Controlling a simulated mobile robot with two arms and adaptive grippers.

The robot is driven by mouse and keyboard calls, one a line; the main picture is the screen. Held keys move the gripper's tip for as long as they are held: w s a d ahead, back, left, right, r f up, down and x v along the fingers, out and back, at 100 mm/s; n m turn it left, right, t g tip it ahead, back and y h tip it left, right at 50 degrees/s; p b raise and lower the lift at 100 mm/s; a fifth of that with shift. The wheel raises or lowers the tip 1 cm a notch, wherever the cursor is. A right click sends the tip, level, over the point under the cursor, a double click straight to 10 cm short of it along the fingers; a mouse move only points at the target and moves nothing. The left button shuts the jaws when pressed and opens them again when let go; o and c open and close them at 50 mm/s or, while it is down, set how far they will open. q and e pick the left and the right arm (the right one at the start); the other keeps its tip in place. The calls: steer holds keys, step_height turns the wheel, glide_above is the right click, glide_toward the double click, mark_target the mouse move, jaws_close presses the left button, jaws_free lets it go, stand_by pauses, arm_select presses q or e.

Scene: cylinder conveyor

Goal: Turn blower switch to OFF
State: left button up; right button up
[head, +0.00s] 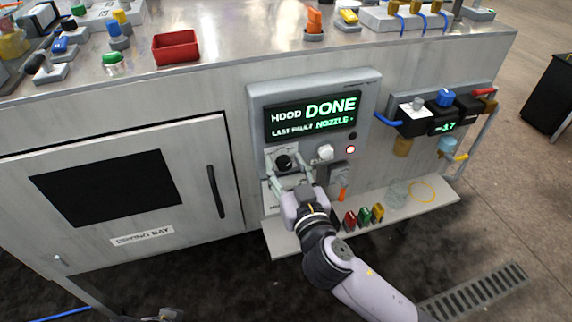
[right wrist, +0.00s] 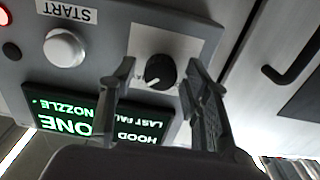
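The blower switch looks to be the black round knob (head: 284,162) on a pale plate, low on the left of the grey control panel (head: 256,110). In the right wrist view the knob (right wrist: 160,72) has a small white mark toward its lower left. My right gripper (head: 286,168) is open at the knob, one finger on each side. In the right wrist view the gripper (right wrist: 158,84) shows gaps between its fingers and the knob. The knob's position labels cannot be read. The display (head: 314,117) reads HOOD DONE, LAST FAULT NOZZLE. My left gripper is not seen.
A white START button (right wrist: 65,48) and a lit red light (head: 350,150) sit right of the knob in the head view. Below, a shelf (head: 440,194) holds red, green and yellow items. The drying bay door handle (head: 216,191) is to the left.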

jaws_close()
stand_by(0.3)
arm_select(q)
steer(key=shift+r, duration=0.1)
arm_select(e)
steer(key=shift+n+p, duration=0.6)
steer(key=shift+n, duration=0.3)
steer(key=n+p, duration=0.3)
steer(key=n, duration=0.3)
steer(key=shift+a+r, duration=0.1)
steer(key=n+p, duration=0.3)
steer(key=n, duration=0.5)
steer(key=shift+p, duration=0.4)
arm_select(q)
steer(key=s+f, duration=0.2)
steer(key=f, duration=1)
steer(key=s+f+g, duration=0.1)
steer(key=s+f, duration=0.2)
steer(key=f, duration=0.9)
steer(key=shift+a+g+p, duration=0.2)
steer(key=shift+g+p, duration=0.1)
steer(key=shift+p, duration=0.05)
arm_select(e)
steer(key=shift+a+f+n, duration=0.1)
steer(key=shift+f+n, duration=0.15)
steer(key=shift+n, duration=0.95)
